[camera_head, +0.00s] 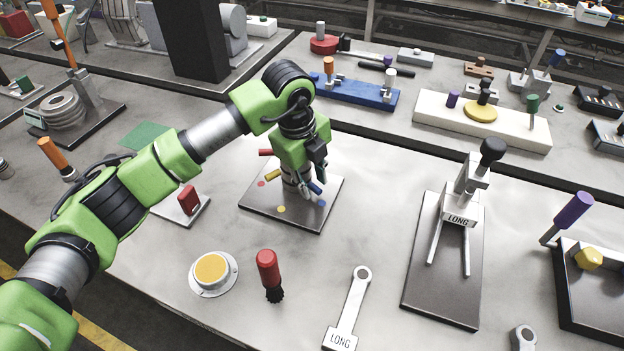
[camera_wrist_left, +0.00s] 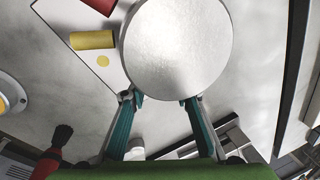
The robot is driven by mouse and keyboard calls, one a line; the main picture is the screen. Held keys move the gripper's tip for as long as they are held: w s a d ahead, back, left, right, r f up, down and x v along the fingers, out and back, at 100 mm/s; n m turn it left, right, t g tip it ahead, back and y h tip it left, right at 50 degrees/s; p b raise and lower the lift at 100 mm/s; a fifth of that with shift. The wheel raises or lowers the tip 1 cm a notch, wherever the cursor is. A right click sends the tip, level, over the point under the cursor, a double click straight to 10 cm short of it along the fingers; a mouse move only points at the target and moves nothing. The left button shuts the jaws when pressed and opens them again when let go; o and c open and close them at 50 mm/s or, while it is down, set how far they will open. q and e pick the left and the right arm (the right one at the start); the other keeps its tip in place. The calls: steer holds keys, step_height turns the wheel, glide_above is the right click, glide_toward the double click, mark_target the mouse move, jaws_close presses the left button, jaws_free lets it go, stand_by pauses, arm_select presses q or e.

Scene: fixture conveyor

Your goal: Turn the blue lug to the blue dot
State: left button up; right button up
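A dark square plate (camera_head: 315,219) carries a round silver hub (camera_wrist_left: 178,45) with coloured lugs. The red lug (camera_head: 266,152) and yellow lug (camera_head: 272,175) point left; the blue lug (camera_head: 315,188) points toward the lower right. The blue dot (camera_head: 320,203), yellow dot (camera_head: 281,209) and red dot (camera_head: 261,184) lie on the plate. The blue lug's end is close to the blue dot. My left gripper (camera_wrist_left: 160,98) is open, pointing down at the hub's edge, fingers apart. The blue lug does not show in the wrist view; I cannot tell whether it is between the fingers. My right gripper is out of view.
A yellow button (camera_head: 211,269) and a red-handled brush (camera_head: 268,272) stand in front of the plate. A wrench marked LONG (camera_head: 350,310) lies at the front. A lever fixture (camera_head: 440,285) on a dark base stands to the right. The table between them is clear.

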arm_select(q)
steer(key=shift+r, duration=0.1)
steer(key=shift+r, duration=0.3)
step_height(320, 180, up, 11)
steer(key=s+a, duration=0.1)
steer(key=shift+s+a, duration=0.3)
steer(key=shift+a, duration=0.05)
